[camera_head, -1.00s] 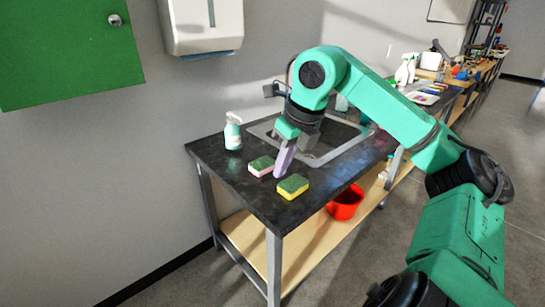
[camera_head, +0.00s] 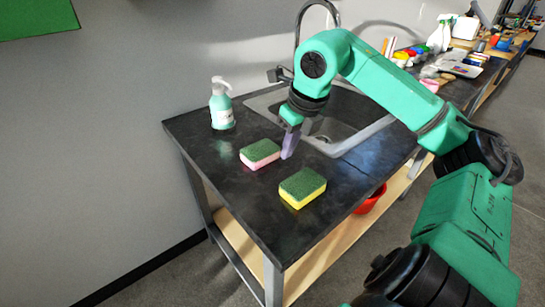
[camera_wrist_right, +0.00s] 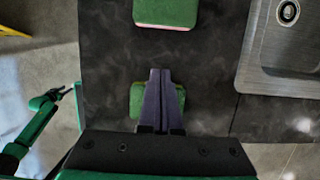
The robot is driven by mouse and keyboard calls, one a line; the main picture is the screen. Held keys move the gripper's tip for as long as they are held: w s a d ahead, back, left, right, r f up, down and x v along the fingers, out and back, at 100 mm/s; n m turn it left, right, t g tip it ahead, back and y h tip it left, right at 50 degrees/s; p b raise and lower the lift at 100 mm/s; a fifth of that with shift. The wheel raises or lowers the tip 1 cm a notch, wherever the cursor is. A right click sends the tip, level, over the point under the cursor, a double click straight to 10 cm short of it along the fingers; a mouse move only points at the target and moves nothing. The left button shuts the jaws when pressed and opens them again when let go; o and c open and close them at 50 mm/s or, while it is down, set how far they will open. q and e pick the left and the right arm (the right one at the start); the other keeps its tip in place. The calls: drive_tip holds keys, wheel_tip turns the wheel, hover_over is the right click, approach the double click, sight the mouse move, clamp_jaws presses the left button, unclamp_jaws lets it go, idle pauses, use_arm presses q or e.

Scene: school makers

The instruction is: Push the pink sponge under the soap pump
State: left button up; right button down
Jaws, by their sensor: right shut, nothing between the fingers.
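The pink sponge (camera_head: 260,154), with a green top, lies flat on the dark counter, in front of and to the right of the soap pump (camera_head: 222,108). The pump is a pale teal bottle with a white head, standing upright. A gap separates the two. My right gripper (camera_head: 288,153) is shut and empty, pointing down just right of the pink sponge. In the right wrist view its fingers (camera_wrist_right: 160,80) are below the pink sponge (camera_wrist_right: 165,12), with a small gap in the picture. Contact is not visible. My left gripper (camera_wrist_right: 62,93) shows small at the left; its jaw state is unclear.
A yellow sponge (camera_head: 302,187) with a green top lies nearer the front edge, partly hidden by the fingers in the wrist view (camera_wrist_right: 136,100). A sink (camera_head: 345,142) with a tap is at the right. Bare counter (camera_head: 222,150) lies left of the pink sponge.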

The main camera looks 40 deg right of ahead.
sight(260, 153)
drive_tip(key=x, duration=0.6)
drive_tip(key=shift+d+f, duration=0.1)
drive_tip(key=shift+f, duration=0.05)
drive_tip(key=w+r+p, duration=0.1)
drive_tip(key=p, duration=0.3)
drive_tip(key=shift+w, duration=0.4)
drive_tip(key=shift+w+f+p, duration=0.1)
drive_tip(key=shift+w+p, duration=0.65)
use_arm(q)
drive_tip(key=s+a+r, duration=0.1)
drive_tip(key=s+r, duration=0.1)
drive_tip(key=s, duration=0.3)
drive_tip(key=shift+s+r, duration=0.25)
drive_tip(key=shift+r, duration=0.05)
use_arm(e)
drive_tip(key=shift+w+f, duration=0.3)
drive_tip(key=shift+w, duration=0.05)
use_arm(q)
drive_tip(key=shift+a, duration=0.1)
